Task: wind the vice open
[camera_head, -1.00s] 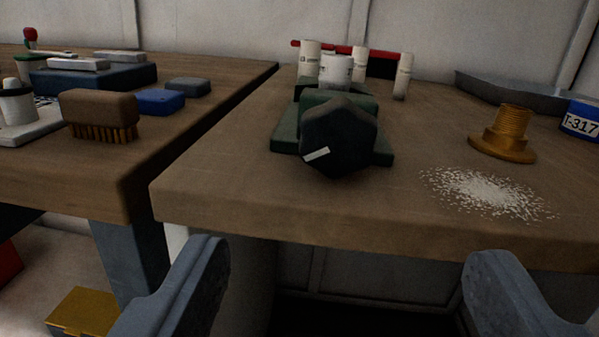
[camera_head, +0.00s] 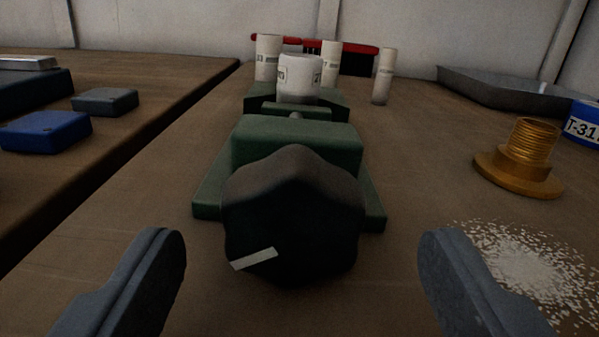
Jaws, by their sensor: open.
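The green vice (camera_head: 298,145) sits on the wooden bench, its length running away from me. Its dark lobed knob (camera_head: 292,215) faces me and carries a white mark (camera_head: 254,259) at its lower left. A white labelled cylinder (camera_head: 299,78) stands at the vice's far end, by the jaws; I cannot tell whether they grip it. My gripper (camera_head: 300,270) is open and empty. Its two fingers stand wide apart, one on each side of the knob and nearer to me, not touching it.
A brass threaded flange (camera_head: 521,160) stands on the right, with spilled white granules (camera_head: 530,265) in front. A blue labelled item (camera_head: 583,127) and a grey tray (camera_head: 508,90) lie beyond. Several white tubes stand behind the vice near a red-handled item (camera_head: 356,58). A blue block (camera_head: 45,132) lies left.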

